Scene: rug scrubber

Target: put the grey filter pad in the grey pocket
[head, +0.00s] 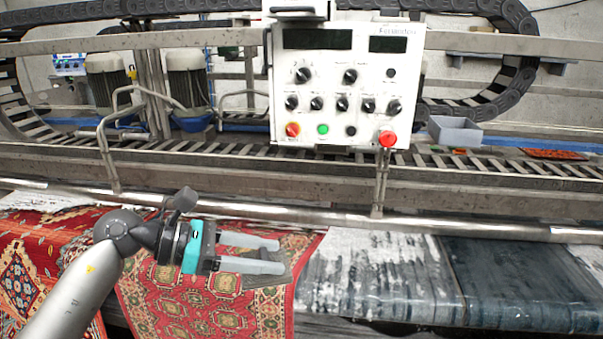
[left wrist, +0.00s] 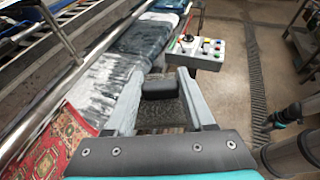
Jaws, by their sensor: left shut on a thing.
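My left gripper (head: 262,254) is shut on the dark grey filter pad (head: 282,266), which shows between and beyond its two pale fingers. The gripper is above the red patterned rug and points right. In the left wrist view the pad (left wrist: 160,117) is between the fingers, with a black block-like part (left wrist: 160,88) at its far end. A grey open-topped box (head: 455,131), which looks like the grey pocket, is on the machine frame at right, farther back and apart from the gripper. Its inside is mostly hidden.
A white control panel (head: 342,85) hangs in the middle, with a red button at its lower right. A metal roller bar (head: 300,214) and a vertical pipe (head: 380,180) stand between the gripper and the box. Rugs cover the front; an orange-red patch (head: 552,154) lies right of the box.

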